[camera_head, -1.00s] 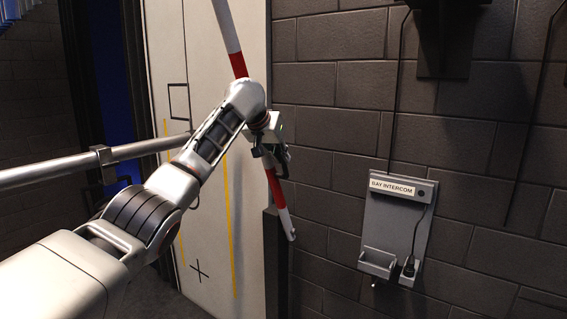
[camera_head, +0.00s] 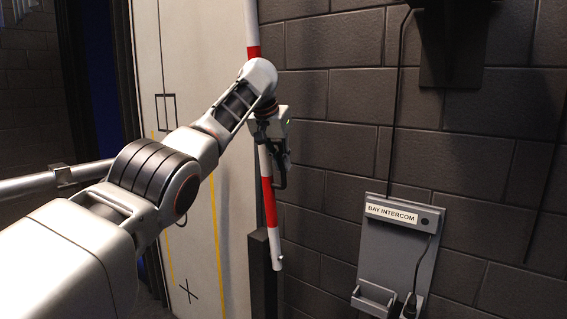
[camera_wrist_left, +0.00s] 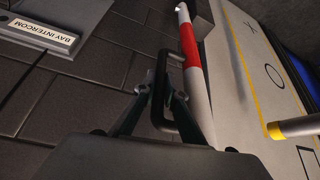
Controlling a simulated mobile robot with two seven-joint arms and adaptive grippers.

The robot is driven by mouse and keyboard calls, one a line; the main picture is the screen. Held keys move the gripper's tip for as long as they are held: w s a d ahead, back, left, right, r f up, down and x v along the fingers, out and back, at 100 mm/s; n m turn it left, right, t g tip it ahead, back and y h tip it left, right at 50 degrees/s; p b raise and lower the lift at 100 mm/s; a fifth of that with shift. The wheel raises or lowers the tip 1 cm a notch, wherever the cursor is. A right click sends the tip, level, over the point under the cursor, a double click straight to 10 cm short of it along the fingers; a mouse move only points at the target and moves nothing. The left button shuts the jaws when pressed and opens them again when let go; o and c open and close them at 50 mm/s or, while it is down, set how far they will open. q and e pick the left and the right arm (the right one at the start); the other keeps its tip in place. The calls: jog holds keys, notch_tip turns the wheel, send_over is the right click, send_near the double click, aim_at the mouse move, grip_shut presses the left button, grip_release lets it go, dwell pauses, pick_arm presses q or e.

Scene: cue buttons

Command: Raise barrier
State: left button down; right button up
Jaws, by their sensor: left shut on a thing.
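The barrier is a red and white striped pole (camera_head: 268,203), standing almost upright in front of the wall, its upper end out of view. In the left wrist view the pole (camera_wrist_left: 194,85) runs down the middle and has a black handle (camera_wrist_left: 158,105) on its side. My left gripper (camera_head: 281,172) is at the pole in the head view, partly hidden by my wrist. In the left wrist view its fingers (camera_wrist_left: 165,92) are shut on the handle. My right gripper is not in view.
A grey intercom panel (camera_head: 383,255) labelled "BAY INTERCOM" hangs on the dark block wall right of the pole. A dark post (camera_head: 258,270) stands by the pole's lower end. A pale panel with yellow lines (camera_head: 200,235) is behind my arm. A metal rail (camera_head: 30,185) is at left.

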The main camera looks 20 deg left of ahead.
pick_arm(q)
jog(key=shift+w+d+f, duration=0.15)
dwell(0.4)
jog(key=c, duration=2.1)
grip_release()
jog(key=v, duration=1.2)
jog(key=shift+w, duration=0.1)
